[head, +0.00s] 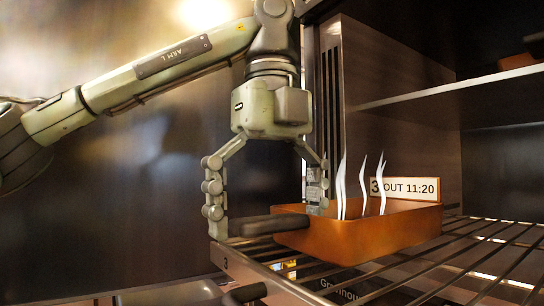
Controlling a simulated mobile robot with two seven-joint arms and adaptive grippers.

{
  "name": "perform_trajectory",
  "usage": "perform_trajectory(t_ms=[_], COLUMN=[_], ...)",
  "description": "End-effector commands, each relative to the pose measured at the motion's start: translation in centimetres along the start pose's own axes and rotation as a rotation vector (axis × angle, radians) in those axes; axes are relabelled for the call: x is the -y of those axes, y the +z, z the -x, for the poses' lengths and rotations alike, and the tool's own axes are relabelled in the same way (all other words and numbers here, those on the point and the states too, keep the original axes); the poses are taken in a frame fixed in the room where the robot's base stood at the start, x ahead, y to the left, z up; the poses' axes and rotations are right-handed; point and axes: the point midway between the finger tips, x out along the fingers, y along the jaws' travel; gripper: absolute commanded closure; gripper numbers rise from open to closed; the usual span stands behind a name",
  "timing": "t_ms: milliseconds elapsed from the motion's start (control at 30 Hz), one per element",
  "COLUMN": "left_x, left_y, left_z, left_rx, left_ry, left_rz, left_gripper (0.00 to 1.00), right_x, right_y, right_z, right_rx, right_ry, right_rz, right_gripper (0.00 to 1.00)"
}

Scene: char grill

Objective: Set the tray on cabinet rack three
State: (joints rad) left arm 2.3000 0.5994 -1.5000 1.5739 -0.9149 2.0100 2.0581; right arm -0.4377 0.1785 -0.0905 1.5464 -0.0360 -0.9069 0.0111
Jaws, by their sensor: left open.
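The orange-brown tray (365,237) appears to rest level on the wire rack marked 3 (462,239), near its front left. White wisps of steam rise from the tray. My left gripper (267,220) points down at the handle end, with its fingers spread wide. I cannot tell whether either finger touches the tray. My right gripper is out of view.
A sign reading "3 OUT 11:20" (408,189) stands behind the tray. A shelf (460,88) is above, and the cabinet's side wall (385,90) rises behind the gripper. Bare rack bars extend to the right. A dark rounded object (245,292) shows below the rack's front rail.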

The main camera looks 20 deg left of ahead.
Motion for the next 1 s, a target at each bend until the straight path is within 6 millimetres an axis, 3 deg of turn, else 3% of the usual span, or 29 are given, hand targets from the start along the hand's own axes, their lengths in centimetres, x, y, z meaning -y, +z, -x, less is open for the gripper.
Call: perform_trajectory(t_ms=[567, 1000], left_x=[0.0, 0.0], left_y=[-0.1, 0.0], left_z=[9.9, 12.0], left_rx=[0.007, 0.002], left_ry=[-0.005, -0.002], left_rz=[0.007, 0.001], left_gripper=[0.00, 0.00], right_x=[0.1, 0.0], right_y=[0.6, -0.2], right_z=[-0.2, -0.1], right_rx=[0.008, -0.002], right_ry=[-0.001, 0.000], right_rz=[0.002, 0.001], right_gripper=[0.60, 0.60])
